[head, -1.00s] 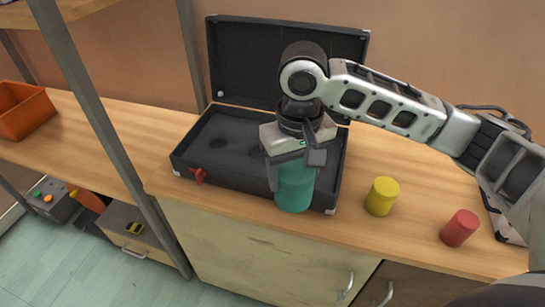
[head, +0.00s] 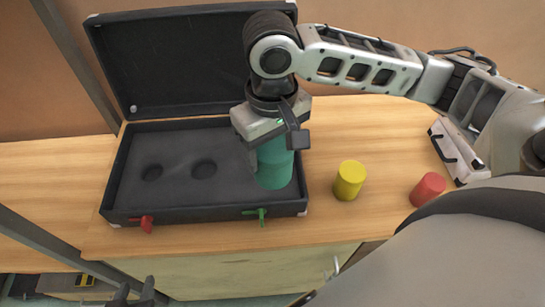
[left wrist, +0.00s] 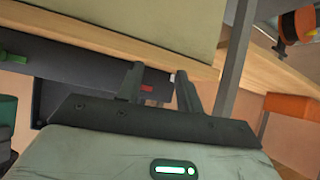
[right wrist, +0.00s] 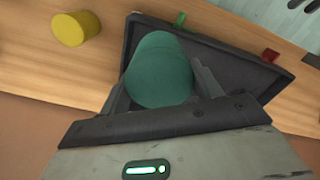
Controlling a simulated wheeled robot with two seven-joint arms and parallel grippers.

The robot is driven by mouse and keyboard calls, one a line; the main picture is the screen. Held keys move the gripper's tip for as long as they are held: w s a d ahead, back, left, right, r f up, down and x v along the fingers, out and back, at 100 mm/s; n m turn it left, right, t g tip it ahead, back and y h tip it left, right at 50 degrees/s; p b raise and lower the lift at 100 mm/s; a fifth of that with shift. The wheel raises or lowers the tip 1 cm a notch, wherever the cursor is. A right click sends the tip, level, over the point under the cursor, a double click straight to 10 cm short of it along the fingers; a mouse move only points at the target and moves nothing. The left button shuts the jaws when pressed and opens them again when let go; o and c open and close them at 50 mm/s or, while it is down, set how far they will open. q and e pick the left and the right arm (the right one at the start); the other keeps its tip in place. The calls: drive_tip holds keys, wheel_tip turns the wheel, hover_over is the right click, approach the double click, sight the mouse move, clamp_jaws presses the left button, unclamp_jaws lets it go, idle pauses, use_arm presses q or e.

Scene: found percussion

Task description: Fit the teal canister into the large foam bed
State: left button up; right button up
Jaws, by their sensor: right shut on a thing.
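The teal canister (head: 275,167) is upright at the right end of the open black case (head: 185,213), within its rim in the head view. My right gripper (head: 270,143) is shut on its upper part; the right wrist view (right wrist: 165,85) shows the canister between the fingers. The dark foam (head: 178,190) has two small round hollows to the left. The large bed is hidden, apparently behind the canister; I cannot tell whether the canister touches the foam. My left gripper (head: 135,296) is open and empty, low in front of the bench; its fingers show in the left wrist view (left wrist: 160,88).
A yellow cylinder (head: 349,180) and a red cylinder (head: 427,189) stand on the wooden bench right of the case. Red (head: 146,224) and green (head: 262,216) latches sit on the case front. The raised lid (head: 180,65) stands behind. Bench left of the case is clear.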

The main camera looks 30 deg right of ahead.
drive_tip(key=s+r, duration=0.1)
drive_tip(key=s, duration=0.3)
drive_tip(key=shift+n, duration=0.4)
drive_tip(key=w+d+f, duration=0.1)
drive_tip(key=w+f, duration=0.7)
drive_tip(key=w+d+f, duration=0.1)
drive_tip(key=w+f, duration=0.3)
drive_tip(key=f, duration=0.1)
drive_tip(key=shift+w+d, duration=0.25)
drive_tip(key=shift+d, duration=0.1)
use_arm(q)
drive_tip(key=shift+s+a+f, duration=0.2)
drive_tip(key=shift+s+f, duration=0.15)
drive_tip(key=shift+s, duration=0.1)
drive_tip(key=shift+r, duration=0.1)
drive_tip(key=shift+w, duration=0.15)
use_arm(e)
drive_tip(key=o, duration=1.1)
drive_tip(key=shift+f, duration=0.1)
